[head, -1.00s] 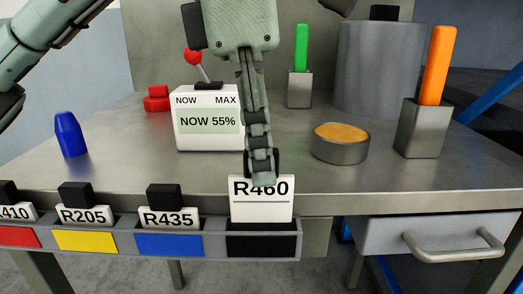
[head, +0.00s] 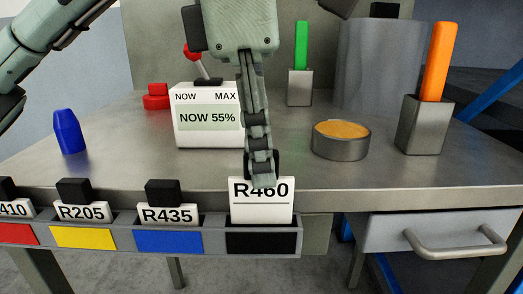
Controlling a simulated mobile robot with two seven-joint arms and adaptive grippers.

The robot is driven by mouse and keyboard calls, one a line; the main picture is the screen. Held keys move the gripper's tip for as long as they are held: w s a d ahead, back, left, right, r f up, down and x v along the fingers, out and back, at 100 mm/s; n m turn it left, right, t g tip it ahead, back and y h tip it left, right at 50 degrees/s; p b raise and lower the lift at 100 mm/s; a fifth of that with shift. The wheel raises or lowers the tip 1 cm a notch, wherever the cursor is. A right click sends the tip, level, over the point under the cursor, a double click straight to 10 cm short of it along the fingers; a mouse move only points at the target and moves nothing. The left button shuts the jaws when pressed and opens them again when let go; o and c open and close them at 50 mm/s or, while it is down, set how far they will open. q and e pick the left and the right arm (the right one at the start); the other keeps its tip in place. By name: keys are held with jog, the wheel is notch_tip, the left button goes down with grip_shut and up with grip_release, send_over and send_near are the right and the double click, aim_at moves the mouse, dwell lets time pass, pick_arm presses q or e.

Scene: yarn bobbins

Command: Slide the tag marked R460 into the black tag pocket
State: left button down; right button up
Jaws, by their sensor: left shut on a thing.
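My left gripper (head: 262,172) points down and is shut on the top of the white R460 tag (head: 262,212). Its fingertips cover part of the upper edge of the lettering. The tag stands upright at the black tag pocket (head: 262,243), the rightmost pocket of the grey rack. The tag's lower edge meets the top of the black front; how deep it sits in the pocket I cannot tell. My right gripper is not in view.
To the left, the blue (head: 168,242), yellow (head: 82,238) and red (head: 18,234) pockets hold tags with black knobs. Behind stand a white display box (head: 207,137), a blue cone-like piece (head: 69,132) and a round tin (head: 340,149). A drawer handle (head: 455,245) sticks out at right.

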pick_arm(q)
jog(key=shift+f+b, duration=1.15)
jog(key=shift+f, duration=0.35)
jog(key=c, duration=1.5)
grip_release()
jog(key=shift+o, duration=0.2)
jog(key=r, duration=0.4)
jog(key=a+r, duration=0.1)
jog(key=r, duration=0.7)
jog(key=shift+a, duration=0.2)
